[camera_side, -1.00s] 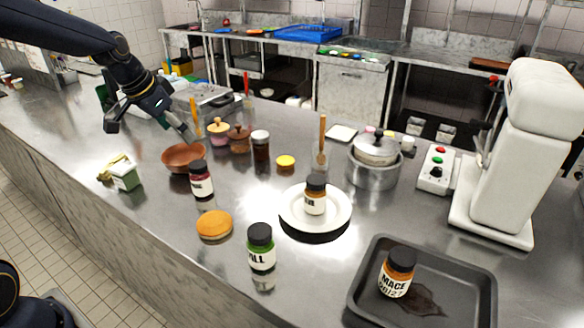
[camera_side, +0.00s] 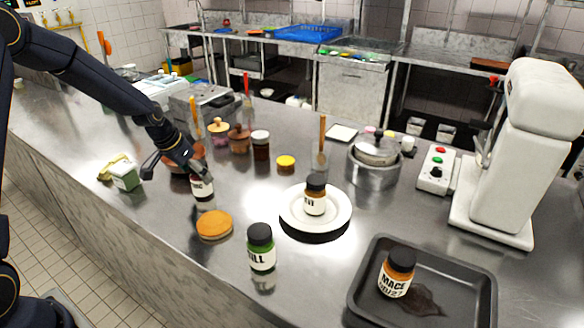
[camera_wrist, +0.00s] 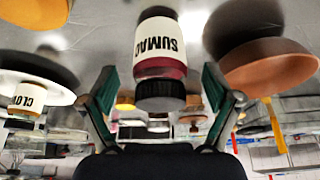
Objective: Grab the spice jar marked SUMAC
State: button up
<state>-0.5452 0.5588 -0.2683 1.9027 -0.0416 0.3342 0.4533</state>
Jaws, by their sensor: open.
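The SUMAC jar (camera_side: 203,190) stands upright on the steel counter, with a dark lid, dark red contents and a white label. In the wrist view, which is upside down, the SUMAC jar (camera_wrist: 158,40) reads clearly in the middle. My gripper (camera_side: 176,168) is open and close to the jar from behind and left in the side view, partly covering its top. In the wrist view my gripper (camera_wrist: 160,86) has a finger on each side of the jar's lid, with gaps. I cannot tell how deep the jar sits between them.
A copper bowl (camera_wrist: 270,66) stands close beside the jar. A MACE jar (camera_side: 396,272) sits on a dark tray (camera_side: 470,285).

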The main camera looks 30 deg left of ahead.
jog(key=x, duration=0.3)
jog(key=shift+f, duration=0.15)
jog(key=shift+c, duration=0.3)
jog(key=c, duration=1.4)
